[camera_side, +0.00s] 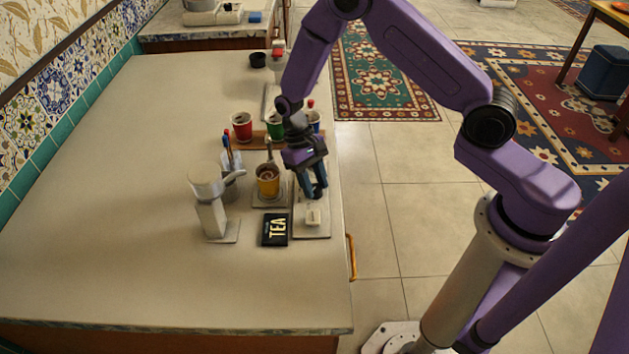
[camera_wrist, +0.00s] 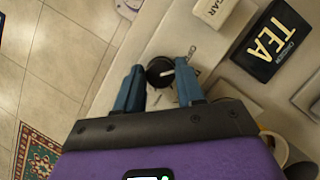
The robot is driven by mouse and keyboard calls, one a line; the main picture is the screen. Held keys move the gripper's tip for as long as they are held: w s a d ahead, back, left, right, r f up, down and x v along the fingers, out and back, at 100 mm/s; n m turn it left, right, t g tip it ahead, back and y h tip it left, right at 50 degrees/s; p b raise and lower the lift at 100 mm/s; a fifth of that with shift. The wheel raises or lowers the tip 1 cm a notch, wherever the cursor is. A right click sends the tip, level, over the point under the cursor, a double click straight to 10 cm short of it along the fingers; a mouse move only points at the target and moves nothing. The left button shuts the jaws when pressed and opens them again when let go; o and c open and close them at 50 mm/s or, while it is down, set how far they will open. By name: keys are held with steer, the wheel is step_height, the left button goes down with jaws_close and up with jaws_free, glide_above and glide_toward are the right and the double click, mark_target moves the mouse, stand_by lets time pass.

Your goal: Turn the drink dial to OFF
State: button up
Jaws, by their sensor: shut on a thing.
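The drink dial (camera_wrist: 160,71) is a dark round knob with a white pointer line, on a pale panel (camera_wrist: 163,96) in the wrist view. The pointer runs roughly sideways, slightly tilted, in that picture. My gripper (camera_wrist: 158,66) has one blue finger on each side of the dial and is shut on it. In the side view my gripper (camera_side: 315,194) reaches down over the pale panel (camera_side: 311,231) near the counter's right edge, and the dial is hidden.
A black TEA box (camera_side: 275,229) lies left of the panel. Red (camera_side: 241,127) and green (camera_side: 276,128) cups stand behind. A pale dispenser (camera_side: 211,214) is further left. The counter's front left is clear.

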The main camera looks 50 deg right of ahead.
steer(key=n+h, duration=0.1)
steer(key=n, duration=0.4)
steer(key=shift+a+h, duration=0.1)
steer(key=shift+h, duration=0.3)
steer(key=shift+t, duration=0.3)
steer(key=o, duration=1)
steer(key=shift+r, duration=0.1)
steer(key=v, duration=1.7)
steer(key=shift+w+a+r, duration=0.1)
steer(key=shift+w+a, duration=0.05)
steer(key=shift+a, duration=0.05)
